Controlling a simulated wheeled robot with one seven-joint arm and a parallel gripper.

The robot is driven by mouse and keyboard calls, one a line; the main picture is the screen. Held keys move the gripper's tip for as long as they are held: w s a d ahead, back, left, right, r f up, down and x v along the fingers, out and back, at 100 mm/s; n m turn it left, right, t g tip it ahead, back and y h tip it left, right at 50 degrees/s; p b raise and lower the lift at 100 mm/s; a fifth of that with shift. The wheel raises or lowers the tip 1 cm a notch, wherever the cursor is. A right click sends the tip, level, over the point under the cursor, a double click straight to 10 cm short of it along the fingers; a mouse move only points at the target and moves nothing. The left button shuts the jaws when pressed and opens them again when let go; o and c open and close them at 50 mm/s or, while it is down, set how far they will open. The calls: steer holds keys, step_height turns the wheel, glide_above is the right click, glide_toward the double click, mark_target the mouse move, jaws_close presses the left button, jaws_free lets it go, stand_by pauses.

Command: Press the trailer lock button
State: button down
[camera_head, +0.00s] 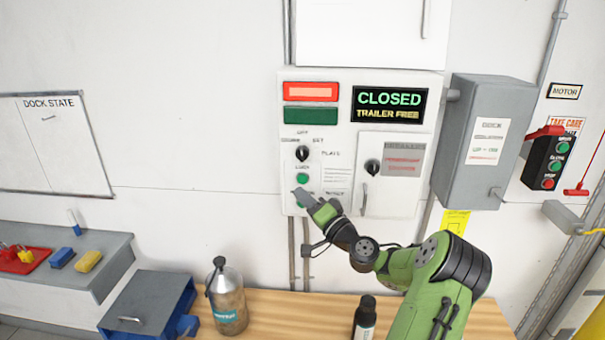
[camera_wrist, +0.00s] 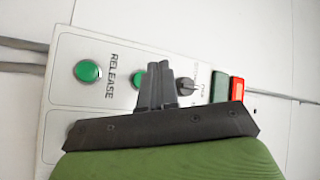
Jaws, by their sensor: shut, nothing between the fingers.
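The control panel (camera_head: 335,187) on the wall has two green buttons at its lower left. The upper one, under a small label that seems to read LOCK, is the lock button (camera_head: 302,178). In the wrist view, the lock button (camera_wrist: 136,79) is partly hidden behind my fingers. The other green button (camera_wrist: 87,71) is labelled RELEASE and is in full view there. My gripper (camera_head: 299,194) is shut and empty, just below the lock button in the head view. Its fingertips (camera_wrist: 158,68) are beside the lock button in the wrist view. I cannot tell whether they touch the panel.
The display (camera_head: 390,105) reads CLOSED and TRAILER FREE. A selector knob (camera_head: 302,153) is above the lock button, and another knob (camera_head: 372,167) is to the right. A grey box (camera_head: 483,140) juts out at right. A bottle (camera_head: 227,298) stands on the wooden bench (camera_head: 285,312) below.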

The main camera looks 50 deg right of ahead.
mark_target(291, 175)
steer(key=shift+w+d+p, duration=0.35)
steer(key=shift+w+d, duration=0.85)
steer(key=shift+d, duration=0.2)
stand_by(0.9)
steer(key=shift+w+d, duration=0.3)
steer(key=shift+d, duration=0.05)
steer(key=shift+w+d, duration=0.25)
steer(key=shift+d, duration=0.05)
stand_by(0.7)
steer(key=shift+s+a+b, duration=0.55)
steer(key=shift+a+b, duration=0.1)
steer(key=shift+b, duration=0.15)
